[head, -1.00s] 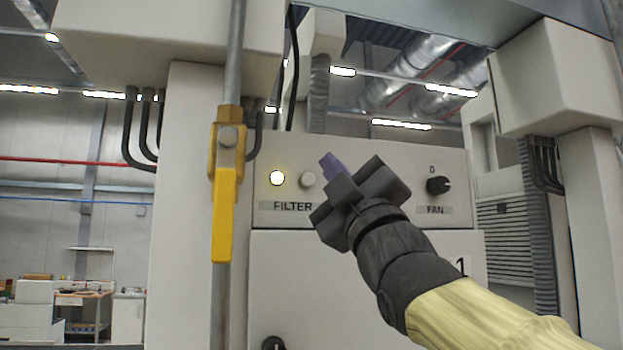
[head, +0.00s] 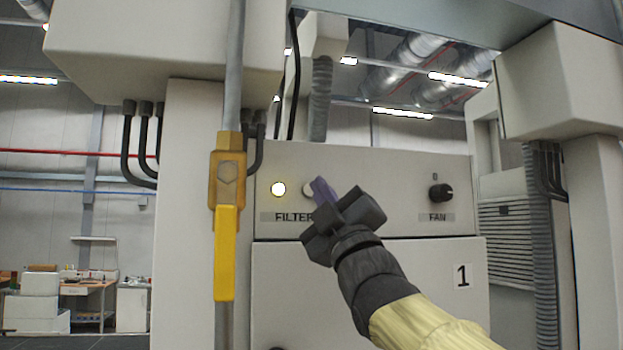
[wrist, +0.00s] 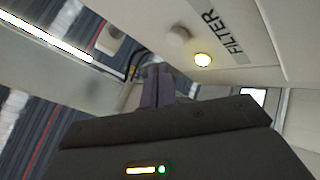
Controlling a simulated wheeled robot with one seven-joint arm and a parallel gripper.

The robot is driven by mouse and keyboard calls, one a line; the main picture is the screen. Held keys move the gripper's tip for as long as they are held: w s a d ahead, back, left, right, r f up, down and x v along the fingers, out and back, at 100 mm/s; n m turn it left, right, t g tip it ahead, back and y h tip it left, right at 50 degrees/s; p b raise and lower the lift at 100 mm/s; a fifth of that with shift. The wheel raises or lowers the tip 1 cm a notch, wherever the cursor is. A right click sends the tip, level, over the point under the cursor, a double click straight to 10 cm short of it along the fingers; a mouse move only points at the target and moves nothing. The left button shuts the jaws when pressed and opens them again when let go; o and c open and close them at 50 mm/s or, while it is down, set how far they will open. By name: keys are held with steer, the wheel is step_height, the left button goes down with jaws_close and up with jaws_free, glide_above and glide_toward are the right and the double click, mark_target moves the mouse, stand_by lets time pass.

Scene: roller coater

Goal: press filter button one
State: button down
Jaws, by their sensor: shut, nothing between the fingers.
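The filter panel (head: 375,165) is a pale box face with a FILTER label (head: 291,217). A lit yellow-white lamp (head: 278,189) sits above the label, and the round pale filter button (head: 308,188) is just right of it. My gripper (head: 318,183) is shut and empty. In the head view its purple fingertips overlap the button's right part; I cannot tell whether they touch. In the wrist view, the fingers (wrist: 157,72) point up, with the button (wrist: 179,34) beyond and slightly right of the tips, showing a gap in the picture. The lamp (wrist: 203,60) glows there.
A black FAN knob (head: 440,192) is on the panel's right. A vertical pipe with a brass valve and yellow handle (head: 225,250) stands in front at left.

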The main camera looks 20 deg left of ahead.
mark_target(307, 177)
steer(key=shift+w+a, duration=0.45)
steer(key=shift+w, duration=0.35)
steer(key=shift+w+a, duration=0.1)
steer(key=shift+w, duration=0.05)
stand_by(1.4)
steer(key=shift+w+a, duration=0.2)
steer(key=shift+w, duration=0.05)
steer(key=shift+w+a, duration=0.2)
steer(key=shift+w, duration=0.2)
stand_by(1.0)
steer(key=shift+s, duration=0.1)
steer(key=shift+s+d+b, duration=0.45)
steer(key=shift+s+b, duration=0.15)
steer(key=shift+s, duration=0.1)
steer(key=shift+f, duration=0.1)
